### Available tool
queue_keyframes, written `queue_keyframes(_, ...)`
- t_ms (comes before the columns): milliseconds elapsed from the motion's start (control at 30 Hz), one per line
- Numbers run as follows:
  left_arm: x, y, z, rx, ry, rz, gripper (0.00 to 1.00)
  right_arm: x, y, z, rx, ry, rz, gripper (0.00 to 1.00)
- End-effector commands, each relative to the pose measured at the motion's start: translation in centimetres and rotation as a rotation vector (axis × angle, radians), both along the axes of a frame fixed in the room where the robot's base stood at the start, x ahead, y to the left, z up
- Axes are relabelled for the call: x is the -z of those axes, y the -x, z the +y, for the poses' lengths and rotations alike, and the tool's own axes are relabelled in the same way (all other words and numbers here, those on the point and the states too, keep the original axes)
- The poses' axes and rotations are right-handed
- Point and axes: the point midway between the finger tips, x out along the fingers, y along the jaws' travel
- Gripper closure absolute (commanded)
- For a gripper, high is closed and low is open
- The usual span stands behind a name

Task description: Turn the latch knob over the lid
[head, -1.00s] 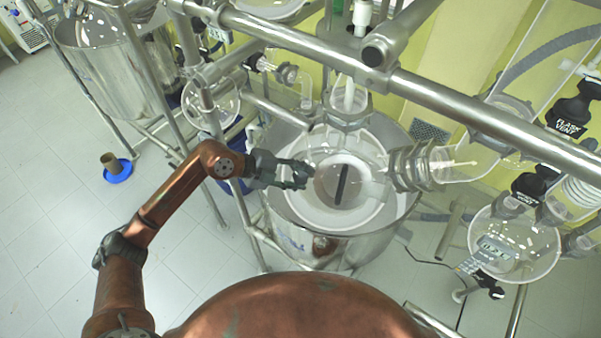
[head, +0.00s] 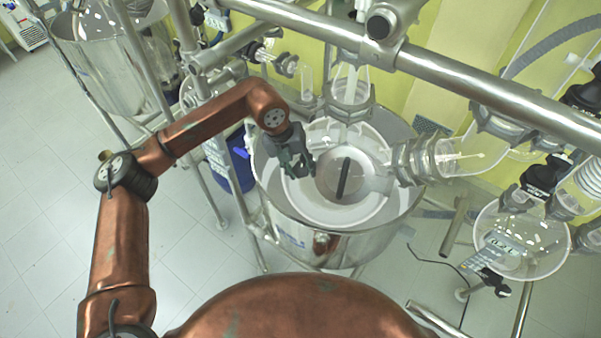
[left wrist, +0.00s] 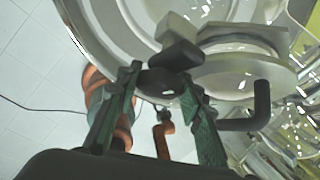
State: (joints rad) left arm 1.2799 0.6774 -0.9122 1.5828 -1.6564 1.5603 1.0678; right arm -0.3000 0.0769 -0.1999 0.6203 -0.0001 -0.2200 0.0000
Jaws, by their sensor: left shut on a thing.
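The round lid (head: 356,161) lies on top of the glass reactor vessel, with a dark bar handle (head: 343,178) across it. My left gripper (head: 303,172) is at the lid's left edge, pointing down. In the left wrist view, the black latch knob (left wrist: 160,83) sits between the two green-grey fingers of my left gripper (left wrist: 160,78), which is shut on it. The pale lid (left wrist: 240,83) and its black handle (left wrist: 262,105) show to the right there. In the head view the gripper hides the knob. My right gripper is not in view.
A metal rail (head: 450,70) runs across above the vessel. A glass side neck (head: 425,162) stands right of the lid, and another glass neck (head: 348,88) behind it. A round glass flask (head: 520,240) hangs at the right.

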Motion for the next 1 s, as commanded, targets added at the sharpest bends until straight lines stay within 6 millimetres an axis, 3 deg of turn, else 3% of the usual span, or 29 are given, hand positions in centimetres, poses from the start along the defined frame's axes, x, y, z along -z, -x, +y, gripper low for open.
queue_keyframes(1000,0.2,-0.1,0.0,0.622,-0.713,-0.210,0.90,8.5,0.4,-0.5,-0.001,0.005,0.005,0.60)
